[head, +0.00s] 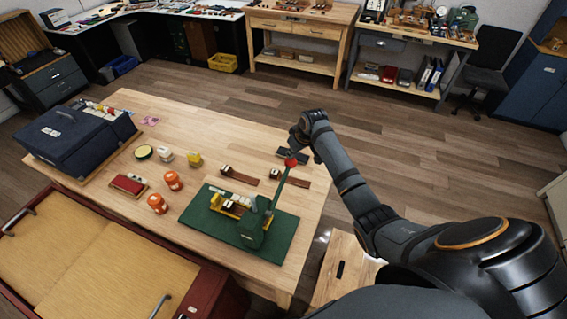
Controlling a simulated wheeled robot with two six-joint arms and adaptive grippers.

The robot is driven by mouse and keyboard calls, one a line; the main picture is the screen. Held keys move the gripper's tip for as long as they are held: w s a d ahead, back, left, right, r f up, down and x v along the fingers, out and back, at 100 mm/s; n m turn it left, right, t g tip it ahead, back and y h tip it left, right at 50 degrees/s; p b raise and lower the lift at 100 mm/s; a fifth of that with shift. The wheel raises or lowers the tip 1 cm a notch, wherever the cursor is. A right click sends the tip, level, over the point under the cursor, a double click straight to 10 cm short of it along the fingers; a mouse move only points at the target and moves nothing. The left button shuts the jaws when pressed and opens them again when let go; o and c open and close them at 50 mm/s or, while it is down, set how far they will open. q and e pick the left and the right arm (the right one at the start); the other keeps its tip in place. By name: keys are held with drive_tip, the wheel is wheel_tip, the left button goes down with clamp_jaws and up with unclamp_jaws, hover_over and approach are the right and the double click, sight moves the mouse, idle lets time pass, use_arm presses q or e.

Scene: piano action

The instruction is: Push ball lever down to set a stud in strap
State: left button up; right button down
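A green press stands on a green mat (198,212) on the wooden table. Its green lever (276,188) slants up to a red ball (291,162) at the top. A yellow part (232,206) with small pale pieces sits at the press's left. My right gripper (294,148) is just above the red ball, pointing down. I cannot tell whether it touches the ball, or whether its small dark fingers are open or shut. Two brown straps, one to the left (243,177) and one to the right (315,183), lie behind the press. No stud can be made out. My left gripper is out of view.
Orange jars (157,204), a red box (129,184) and small yellow and white items stand left of the press. A dark case (75,140) fills the table's left end. A dark flat item (292,155) lies behind the ball. The table's far middle is clear.

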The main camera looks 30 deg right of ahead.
drive_tip(key=shift+r, duration=0.85)
wheel_tip(320, 180, up, 8)
drive_tip(key=shift+f, duration=0.15)
